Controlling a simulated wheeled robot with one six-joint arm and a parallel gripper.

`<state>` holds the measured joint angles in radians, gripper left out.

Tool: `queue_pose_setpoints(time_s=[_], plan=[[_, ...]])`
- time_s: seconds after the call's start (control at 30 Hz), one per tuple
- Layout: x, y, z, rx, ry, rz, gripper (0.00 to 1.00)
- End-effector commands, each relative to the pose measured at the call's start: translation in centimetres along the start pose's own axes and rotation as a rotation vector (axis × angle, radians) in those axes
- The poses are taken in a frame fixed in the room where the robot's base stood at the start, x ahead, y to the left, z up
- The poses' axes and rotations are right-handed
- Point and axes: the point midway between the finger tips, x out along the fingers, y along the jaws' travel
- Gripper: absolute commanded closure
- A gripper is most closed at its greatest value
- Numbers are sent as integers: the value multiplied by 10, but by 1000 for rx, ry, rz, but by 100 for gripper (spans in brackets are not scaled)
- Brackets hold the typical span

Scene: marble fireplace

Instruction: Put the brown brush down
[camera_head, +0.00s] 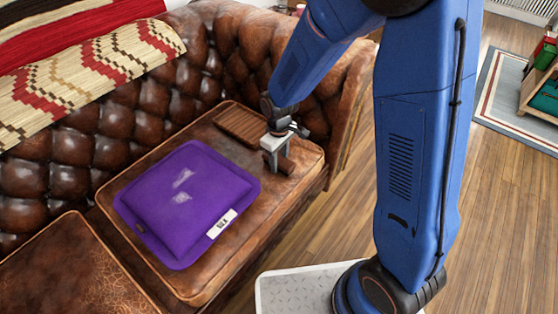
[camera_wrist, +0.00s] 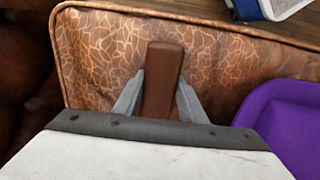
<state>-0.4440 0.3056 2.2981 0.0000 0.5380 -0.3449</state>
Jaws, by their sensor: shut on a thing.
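The brown brush (camera_wrist: 165,62) is a plain, dark brown block shape, held between the two grey fingers of my gripper (camera_wrist: 160,82) in the wrist view. Its far end sticks out past the fingertips; its near part is hidden by the gripper body. In the head view my gripper (camera_head: 275,157) points down over the right end of the brown leather seat cushion (camera_head: 260,208), with a bit of the brush (camera_head: 286,165) showing beside it. The brush is at or just above the leather; I cannot tell whether it touches.
A purple cushion (camera_head: 185,200) with a white label lies left of my gripper. A brown slatted wooden piece (camera_head: 240,124) lies behind it, near the tufted backrest (camera_head: 150,95). A patterned blanket (camera_head: 90,75) drapes over the backrest. Bare leather surrounds the brush.

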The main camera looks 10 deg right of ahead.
Motion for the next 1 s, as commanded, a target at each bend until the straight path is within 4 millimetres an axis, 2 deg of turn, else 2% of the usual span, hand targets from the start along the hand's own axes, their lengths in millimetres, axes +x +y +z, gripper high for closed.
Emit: queue_pose_setpoints(time_s=[0.03,0.07,0.1,0.13,0.57,0.77,1.0], plan=[[2,0,0,0,-1,0,95],[2,0,0,0,0,0,58],[1,0,0,0,0,0,49],[1,0,0,0,0,0,44],[-4,0,0,0,0,0,44],[-29,0,0,0,4,1,44],[-75,0,-1,0,3,1,44]])
